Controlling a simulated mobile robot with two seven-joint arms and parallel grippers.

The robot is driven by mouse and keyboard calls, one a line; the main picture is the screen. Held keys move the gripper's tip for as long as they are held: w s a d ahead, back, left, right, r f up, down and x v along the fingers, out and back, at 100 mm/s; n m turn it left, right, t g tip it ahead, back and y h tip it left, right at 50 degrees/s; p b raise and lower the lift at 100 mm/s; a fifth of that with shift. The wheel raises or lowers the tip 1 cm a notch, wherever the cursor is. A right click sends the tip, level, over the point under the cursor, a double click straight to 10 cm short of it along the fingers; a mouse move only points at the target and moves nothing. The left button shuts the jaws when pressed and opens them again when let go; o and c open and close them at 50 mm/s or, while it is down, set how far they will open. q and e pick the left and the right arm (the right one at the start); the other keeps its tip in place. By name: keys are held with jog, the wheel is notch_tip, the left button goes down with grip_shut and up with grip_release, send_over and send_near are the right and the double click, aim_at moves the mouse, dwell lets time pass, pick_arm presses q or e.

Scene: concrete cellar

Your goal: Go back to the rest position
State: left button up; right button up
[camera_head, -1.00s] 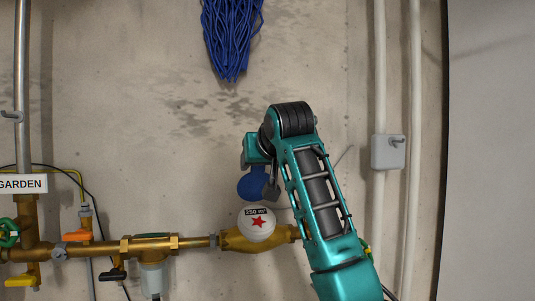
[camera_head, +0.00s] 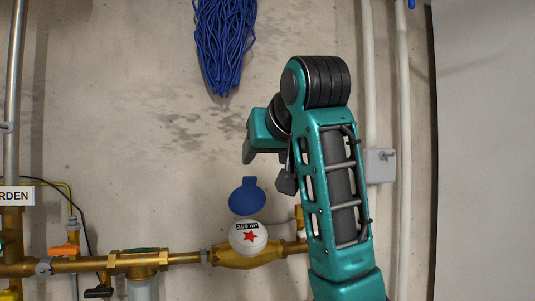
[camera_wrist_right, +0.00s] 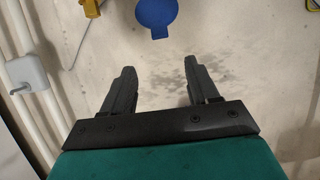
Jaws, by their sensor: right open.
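My right arm comes up from the lower right in the head view, bent at a black joint. My right gripper (camera_head: 268,170) points toward the wall above the water meter, partly hidden by its own arm. In the right wrist view its two dark fingers (camera_wrist_right: 157,80) stand apart with nothing between them. The round blue lid (camera_head: 246,197) of the meter stands open, just below and left of the gripper and apart from it. The lid also shows in the right wrist view (camera_wrist_right: 157,15), beyond the fingertips. My left gripper is not in view.
The white meter (camera_head: 248,237) with a red star sits on a brass pipe (camera_head: 185,258) along the wall. A blue bundle of cords (camera_head: 225,45) hangs above. A grey box (camera_head: 379,165) and vertical pipes are at the right. The wall left of the gripper is clear.

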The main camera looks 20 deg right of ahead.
jog(key=w+d+f+g, duration=0.1)
jog(key=w+f, duration=0.2)
jog(key=f, duration=1.2)
jog(key=w+d+f, duration=0.1)
jog(key=w+f, duration=0.2)
jog(key=f, duration=1.2)
jog(key=s+d+f+n, duration=0.1)
jog(key=s+f, duration=0.2)
jog(key=f, duration=0.6)
jog(key=s+f, duration=0.4)
jog(key=f, duration=0.5)
jog(key=s+f+g, duration=0.1)
jog(key=s+f, duration=0.7)
jog(key=s, duration=0.3)
jog(key=s+f+n+y, duration=0.1)
jog(key=s+f, duration=0.7)
jog(key=s, duration=0.4)
jog(key=shift+s+d+f+g+y, duration=0.3)
jog(key=shift+d+g, duration=0.1)
jog(key=shift+d, duration=0.05)
